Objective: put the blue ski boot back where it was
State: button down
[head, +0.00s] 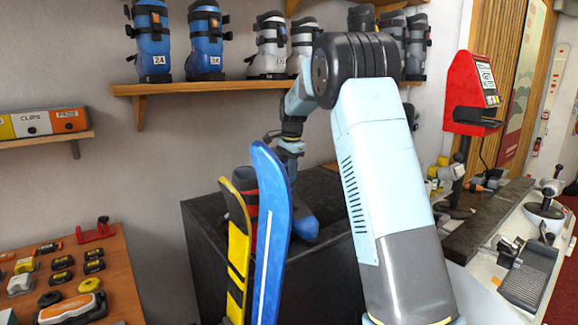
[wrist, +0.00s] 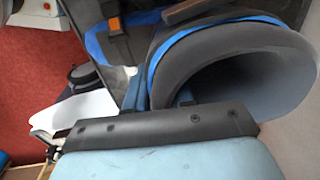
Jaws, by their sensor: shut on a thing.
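The blue ski boot (wrist: 153,90) fills much of the wrist view, with a dark grey cuff, an orange buckle and its wide opening to the right. My gripper (wrist: 158,97) is shut on its cuff edge. In the head view my gripper (head: 290,150) hangs over the dark bench box, behind the skis. A blue boot toe (head: 304,226) shows right of the blue ski; the rest is mostly hidden. I cannot tell whether the boot touches the box top. The wall shelf (head: 190,88) holds two blue boots, (head: 152,45) and (head: 206,45), and several white-grey ones.
A blue ski (head: 270,240) and a yellow ski (head: 237,255) stand upright in front of the dark box (head: 205,250). A red terminal (head: 470,90) stands at right. An orange table (head: 125,270) with small parts is at left. My arm covers the shelf's middle-right part.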

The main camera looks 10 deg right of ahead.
jog(key=c, duration=1)
grip_release()
notch_tip(320, 180, up, 12)
jog(key=s+f, duration=0.1)
jog(key=s+d+r+n+t, duration=0.1)
jog(key=s+r+n, duration=0.35)
jog(key=s, duration=0.75)
jog(key=s+f+n+t, duration=0.2)
jog(key=s+n, duration=0.3)
jog(key=s, duration=2)
jog(key=s+f+n, duration=0.1)
jog(key=s+f, duration=0.1)
jog(key=s, duration=0.1)
jog(key=s+f+n+t, duration=0.1)
jog(key=s+f, duration=0.1)
jog(key=s, duration=0.2)
jog(key=s+f+n, duration=0.2)
jog(key=s+f, duration=0.1)
jog(key=shift+s+a+h, duration=0.3)
jog(key=shift+a, duration=0.1)
